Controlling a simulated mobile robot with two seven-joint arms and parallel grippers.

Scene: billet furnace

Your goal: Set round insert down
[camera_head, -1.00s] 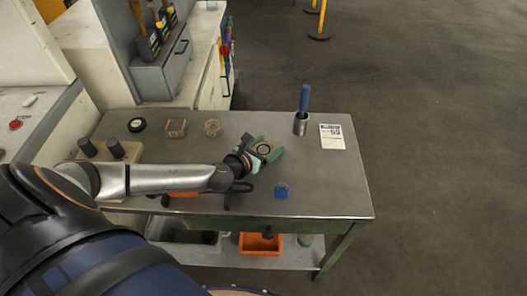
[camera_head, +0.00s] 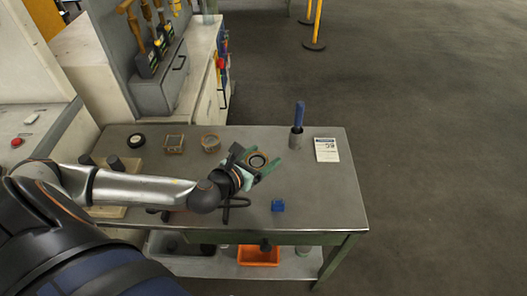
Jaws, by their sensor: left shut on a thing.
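The round insert (camera_head: 257,160), a small dark disc with a tan rim, sits between the pale green fingers of my left gripper (camera_head: 261,166). The gripper is shut on it, over the middle of the grey metal table (camera_head: 317,193). I cannot tell whether the insert touches the tabletop. The fingers hide part of its edge. My right gripper is not in view.
A tan ring (camera_head: 211,143), a square tan frame (camera_head: 174,144) and a black round piece (camera_head: 136,140) lie along the back left. A blue block (camera_head: 278,205) lies near the front.

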